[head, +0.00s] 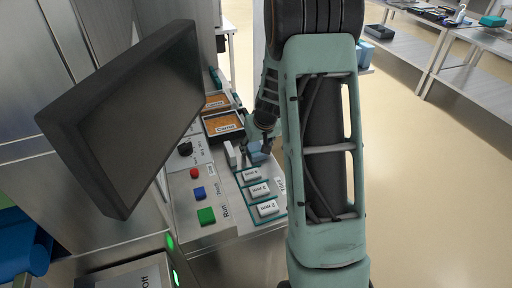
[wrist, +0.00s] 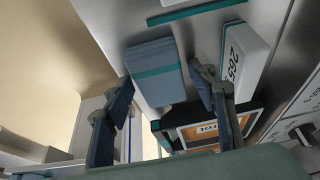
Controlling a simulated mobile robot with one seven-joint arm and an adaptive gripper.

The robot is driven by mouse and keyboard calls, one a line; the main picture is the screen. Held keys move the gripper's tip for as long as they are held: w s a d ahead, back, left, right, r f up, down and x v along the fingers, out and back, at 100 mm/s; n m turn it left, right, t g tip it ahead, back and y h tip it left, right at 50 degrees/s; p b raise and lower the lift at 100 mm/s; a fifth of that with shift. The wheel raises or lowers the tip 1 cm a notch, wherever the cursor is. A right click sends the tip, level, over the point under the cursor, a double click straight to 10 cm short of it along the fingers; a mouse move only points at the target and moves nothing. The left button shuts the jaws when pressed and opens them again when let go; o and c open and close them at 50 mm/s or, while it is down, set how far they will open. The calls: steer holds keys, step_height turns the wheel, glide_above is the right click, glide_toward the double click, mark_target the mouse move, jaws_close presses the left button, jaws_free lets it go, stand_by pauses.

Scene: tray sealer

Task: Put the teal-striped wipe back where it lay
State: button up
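The teal-striped wipe is a folded blue cloth (wrist: 155,72) with a teal band across it, seen in the wrist view. In the head view the blue wipe (head: 256,154) lies on the steel counter just below my gripper (head: 265,140), partly hidden by it. In the wrist view my gripper (wrist: 164,80) is open, with one finger at the wipe's left edge and the other to its right. A gap shows between the wipe and the right finger. I cannot tell whether the left finger touches it.
A white block (head: 230,154) stands close beside the wipe; it also shows in the wrist view (wrist: 243,62). A Carrot bin (head: 223,125) is behind. White labelled pieces (head: 259,190) lie in teal outlines in front. A monitor (head: 130,110) overhangs the left.

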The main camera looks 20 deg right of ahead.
steer(key=shift+r, duration=0.1)
steer(key=shift+r+p, duration=0.25)
steer(key=shift+p, duration=0.05)
steer(key=p+v, duration=0.1)
steer(key=v, duration=1)
steer(key=shift+s+r, duration=0.2)
steer(key=shift+r, duration=0.1)
